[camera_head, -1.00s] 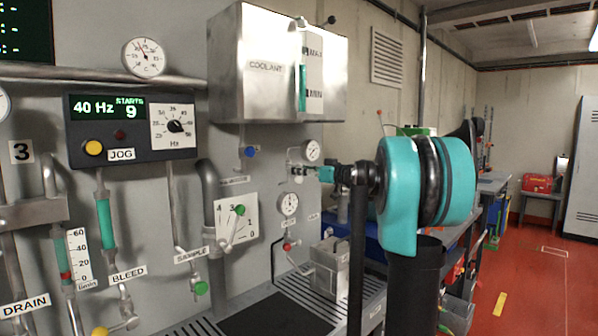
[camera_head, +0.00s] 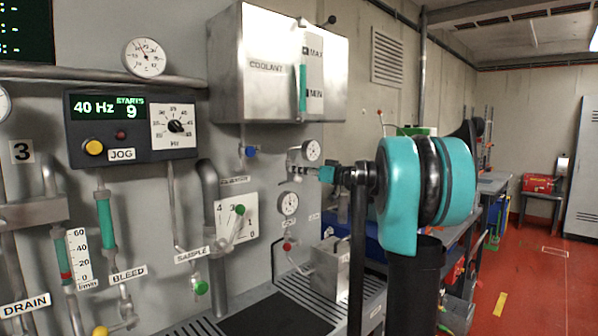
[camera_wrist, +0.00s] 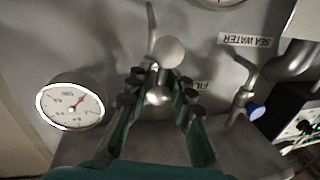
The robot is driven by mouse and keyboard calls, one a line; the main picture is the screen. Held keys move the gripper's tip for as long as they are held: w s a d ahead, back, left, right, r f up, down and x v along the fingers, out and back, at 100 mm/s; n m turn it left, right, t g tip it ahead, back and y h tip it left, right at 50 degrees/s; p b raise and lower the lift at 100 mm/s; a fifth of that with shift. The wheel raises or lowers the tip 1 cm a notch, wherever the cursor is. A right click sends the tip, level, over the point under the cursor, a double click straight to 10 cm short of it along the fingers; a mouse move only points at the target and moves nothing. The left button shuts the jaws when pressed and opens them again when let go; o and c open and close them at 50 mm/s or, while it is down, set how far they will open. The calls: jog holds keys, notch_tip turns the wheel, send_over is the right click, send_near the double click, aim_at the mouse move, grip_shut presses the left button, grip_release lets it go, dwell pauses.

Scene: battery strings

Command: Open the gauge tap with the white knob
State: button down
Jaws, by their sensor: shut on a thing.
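In the wrist view, the white knob (camera_wrist: 170,52) shows just past the fingertips of my gripper (camera_wrist: 156,78). The two dark-tipped fingers are close together on either side of the tap's thin handle, below the knob in the picture. A shiny rounded metal part shows between the fingers, further back. A round gauge (camera_wrist: 71,105) sits to the left. In the head view, my gripper (camera_head: 300,172) is at the wall below the small upper gauge (camera_head: 312,150). The tap there is small and partly hidden by the fingers, so its lever angle is unclear.
A blue-knobbed tap (camera_wrist: 255,111) by the SEA WATER label (camera_wrist: 245,41) is to the right in the wrist view. The coolant tank (camera_head: 240,70) hangs above my gripper in the head view. A lower gauge (camera_head: 288,203) and a red-knobbed tap (camera_head: 288,246) are below it.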

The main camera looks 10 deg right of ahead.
jog(key=m, duration=0.4)
jog(key=shift+s+a+r+m+t, duration=0.1)
jog(key=shift+m+t, duration=0.2)
jog(key=shift+t, duration=0.1)
jog(key=m+t, duration=0.1)
jog(key=m, duration=0.3)
jog(key=shift+a+r, duration=0.1)
jog(key=m+t, duration=0.1)
jog(key=m, duration=0.4)
jog(key=shift+s+a+r, duration=0.1)
jog(key=shift+s, duration=0.05)
jog(key=shift+r+m+t+h, duration=0.1)
jog(key=shift+m+t+h, duration=0.25)
jog(key=shift+m, duration=0.85)
jog(key=shift+r+m+t+h, duration=0.15)
jog(key=shift+m+h, duration=0.3)
jog(key=shift+m, duration=0.75)
jog(key=shift+f, duration=0.1)
jog(key=c, duration=1.6)
grip_release()
jog(key=v, duration=1.2)
